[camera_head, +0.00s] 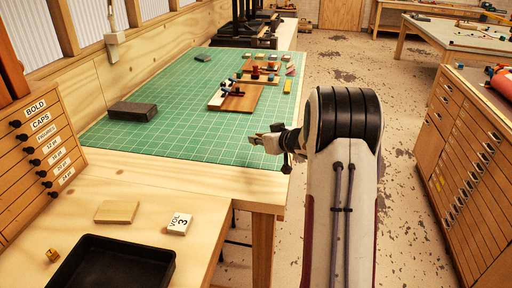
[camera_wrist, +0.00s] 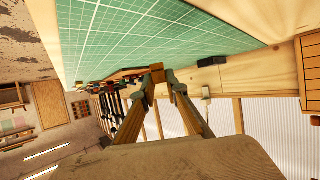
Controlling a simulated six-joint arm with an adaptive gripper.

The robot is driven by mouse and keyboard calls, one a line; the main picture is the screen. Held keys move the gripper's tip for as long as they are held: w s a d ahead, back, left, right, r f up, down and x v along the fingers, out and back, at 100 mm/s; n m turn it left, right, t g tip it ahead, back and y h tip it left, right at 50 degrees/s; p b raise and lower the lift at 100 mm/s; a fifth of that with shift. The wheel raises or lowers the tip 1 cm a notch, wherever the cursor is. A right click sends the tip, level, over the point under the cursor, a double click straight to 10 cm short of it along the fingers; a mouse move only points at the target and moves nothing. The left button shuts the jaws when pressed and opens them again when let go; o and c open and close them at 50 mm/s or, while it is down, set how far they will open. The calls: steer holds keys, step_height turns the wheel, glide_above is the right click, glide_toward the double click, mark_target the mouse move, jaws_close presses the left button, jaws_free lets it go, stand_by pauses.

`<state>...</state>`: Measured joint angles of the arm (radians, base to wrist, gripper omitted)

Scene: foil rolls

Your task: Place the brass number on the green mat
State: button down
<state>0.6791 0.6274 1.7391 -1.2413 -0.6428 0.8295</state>
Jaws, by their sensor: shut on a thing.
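The green mat (camera_head: 172,131) with a white grid covers the bench top; it also fills the top of the wrist view (camera_wrist: 150,35). My gripper (camera_head: 256,139) is at the mat's right edge near its front corner, apparently above it. In the wrist view my gripper (camera_wrist: 157,73) is shut on a small brass-brown piece (camera_wrist: 157,68), which looks like the brass number. Its shape is mostly hidden by the fingers, so I cannot read it.
A wooden board (camera_head: 236,101) with small tools and a dark block (camera_head: 132,111) lie on the mat. A black tray (camera_head: 112,264), a wood block (camera_head: 116,212), a white VOL 3 block (camera_head: 179,223) and a small brass cube (camera_head: 53,255) sit in front. The mat's near part is clear.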

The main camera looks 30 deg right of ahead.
mark_target(258, 158)
steer(key=shift+f, duration=0.55)
steer(key=shift+f, duration=1.85)
steer(key=shift+f, duration=0.15)
steer(key=c, duration=2)
jaws_free()
steer(key=shift+v, duration=6.05)
